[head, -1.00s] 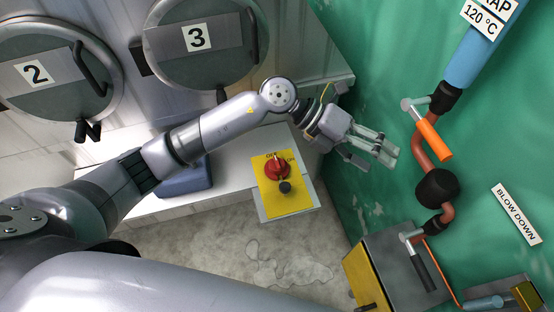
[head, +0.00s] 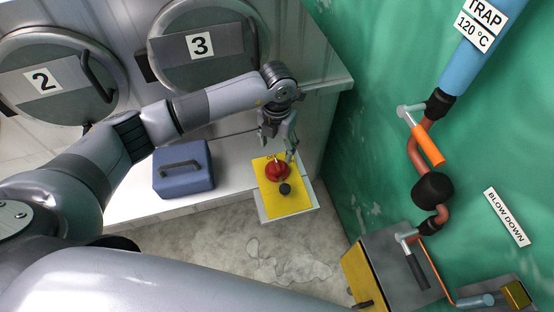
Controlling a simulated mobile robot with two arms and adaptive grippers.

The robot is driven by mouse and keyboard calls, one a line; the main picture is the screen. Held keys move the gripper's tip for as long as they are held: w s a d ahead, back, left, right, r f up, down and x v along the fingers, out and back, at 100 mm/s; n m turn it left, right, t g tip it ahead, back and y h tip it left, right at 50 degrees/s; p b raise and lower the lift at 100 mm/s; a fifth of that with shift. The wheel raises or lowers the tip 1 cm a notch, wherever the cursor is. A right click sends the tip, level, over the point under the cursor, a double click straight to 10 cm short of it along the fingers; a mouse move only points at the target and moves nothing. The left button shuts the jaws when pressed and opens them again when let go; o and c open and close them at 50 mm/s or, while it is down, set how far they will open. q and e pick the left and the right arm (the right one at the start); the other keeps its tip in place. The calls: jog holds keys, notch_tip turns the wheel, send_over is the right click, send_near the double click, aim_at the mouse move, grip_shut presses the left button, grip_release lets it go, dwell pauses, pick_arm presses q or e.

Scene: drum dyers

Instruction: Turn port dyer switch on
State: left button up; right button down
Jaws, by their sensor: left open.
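The red rotary switch (head: 277,171) sits on a yellow plate (head: 272,199) fixed to a white box at the edge of the pale bench. A small dark knob (head: 285,189) is just below it on the same plate. My left gripper (head: 282,155) points down just above the switch, its fingers apart and near the switch's upper side. I cannot tell whether a finger touches it. The gripper partly hides the plate's lettering. My right gripper is not in view.
A blue case with a handle (head: 184,172) stands on the bench left of the plate. Round doors 2 (head: 45,80) and 3 (head: 185,65) are behind. On the green wall at right are a pipe with an orange lever (head: 428,146) and a grey box (head: 388,262).

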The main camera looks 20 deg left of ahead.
aim_at(277, 164)
pick_arm(q)
notch_tip(277, 164, down, 10)
jog(key=shift+r+p, duration=0.1)
jog(key=shift+p, duration=0.85)
jog(key=c, duration=1.2)
jog(key=shift+o, duration=0.2)
